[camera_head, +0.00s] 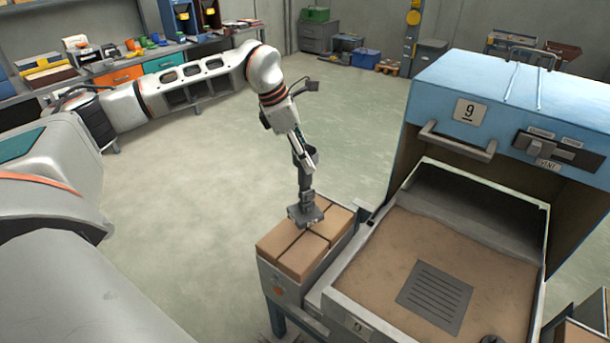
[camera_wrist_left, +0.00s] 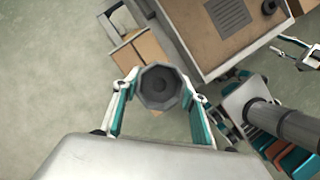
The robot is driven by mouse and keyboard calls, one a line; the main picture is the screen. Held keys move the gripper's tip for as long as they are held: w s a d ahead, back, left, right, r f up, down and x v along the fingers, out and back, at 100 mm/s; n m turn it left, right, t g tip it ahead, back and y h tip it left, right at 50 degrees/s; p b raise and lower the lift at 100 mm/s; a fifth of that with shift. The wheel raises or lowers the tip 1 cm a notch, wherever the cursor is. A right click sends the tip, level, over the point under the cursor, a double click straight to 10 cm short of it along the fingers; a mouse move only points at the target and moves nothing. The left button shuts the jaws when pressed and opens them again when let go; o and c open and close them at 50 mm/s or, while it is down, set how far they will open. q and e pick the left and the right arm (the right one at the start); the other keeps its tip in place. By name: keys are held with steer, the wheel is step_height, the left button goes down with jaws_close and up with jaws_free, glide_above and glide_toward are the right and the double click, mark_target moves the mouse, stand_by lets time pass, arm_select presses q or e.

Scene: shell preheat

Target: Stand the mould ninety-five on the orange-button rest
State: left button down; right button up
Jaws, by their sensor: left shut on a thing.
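My left gripper (camera_head: 302,160) is shut around a grey mould (camera_head: 306,190), which has a dark cup at the top, a narrow stem and a flat square foot. In the left wrist view the mould's eight-sided cup (camera_wrist_left: 160,86) sits between the fingers (camera_wrist_left: 158,92). In the head view the mould looks upright, with its foot over the tan bricks of the orange-button rest (camera_head: 278,290). I cannot tell whether the foot touches the bricks. No number is readable on the mould. Part of my right gripper (camera_wrist_left: 298,53) shows at the wrist view's right edge; its opening is unclear.
The blue-hooded furnace numbered 9 (camera_head: 468,108) stands right of the rest, hood raised, over a sandy bed (camera_head: 390,270) with a slotted grey plate (camera_head: 436,294). A small dark piece (camera_head: 494,339) is at the bed's front. Open floor (camera_head: 200,230) lies left of the rest.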

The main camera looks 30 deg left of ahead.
mark_target(305, 175)
arm_select(q)
steer(key=shift+f, duration=3.05)
steer(key=c, duration=1.2)
jaws_free()
steer(key=shift+f, duration=0.2)
steer(key=v, duration=1.2)
steer(key=shift+r, duration=0.15)
